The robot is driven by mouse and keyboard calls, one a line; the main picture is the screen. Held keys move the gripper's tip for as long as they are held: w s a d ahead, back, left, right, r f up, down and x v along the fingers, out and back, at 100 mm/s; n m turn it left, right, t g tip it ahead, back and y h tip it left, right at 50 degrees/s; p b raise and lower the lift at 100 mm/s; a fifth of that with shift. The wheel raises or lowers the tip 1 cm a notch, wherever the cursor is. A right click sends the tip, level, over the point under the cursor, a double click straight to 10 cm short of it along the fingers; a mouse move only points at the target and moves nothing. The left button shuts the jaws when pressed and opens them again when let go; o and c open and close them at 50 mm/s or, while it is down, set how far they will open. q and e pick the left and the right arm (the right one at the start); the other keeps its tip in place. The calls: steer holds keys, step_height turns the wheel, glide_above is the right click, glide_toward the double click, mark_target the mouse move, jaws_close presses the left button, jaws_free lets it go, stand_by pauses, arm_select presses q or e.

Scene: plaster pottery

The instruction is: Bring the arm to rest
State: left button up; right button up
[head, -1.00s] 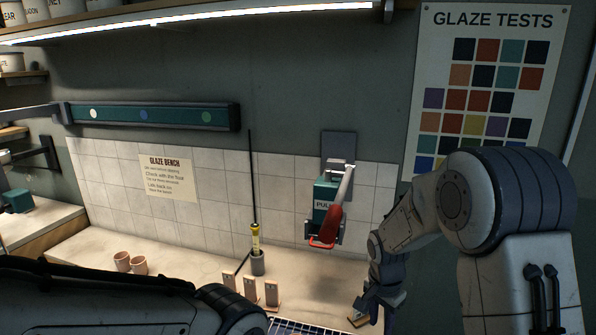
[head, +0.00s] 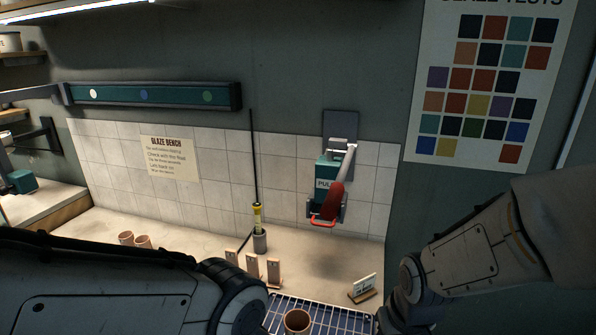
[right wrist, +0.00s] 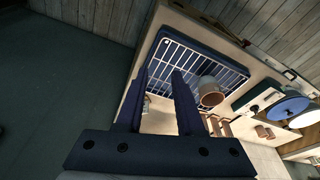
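My right arm comes in from the right in the head view, low over the bench's right end. My right gripper (right wrist: 160,73) shows in the right wrist view with its two dark fingers apart and nothing held between them. In the head view it is at the bottom edge and mostly cut off. My left arm crosses the lower left of the head view, and its gripper is out of view.
A small card stand (head: 362,288) stands on the bench left of my right gripper. A wire rack (head: 335,318) bears a cup (head: 297,321). Wooden tiles, a hydrometer-like rod in a holder (head: 259,240) and a red-handled wall dispenser (head: 331,195) are behind.

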steer(key=s+a+r+n+g+b, duration=0.2)
steer(key=s+a+n, duration=0.4)
steer(key=s+a, duration=0.5)
steer(key=shift+s+a+r+y, duration=0.4)
steer(key=shift+s+r, duration=0.05)
steer(key=shift+s, duration=0.45)
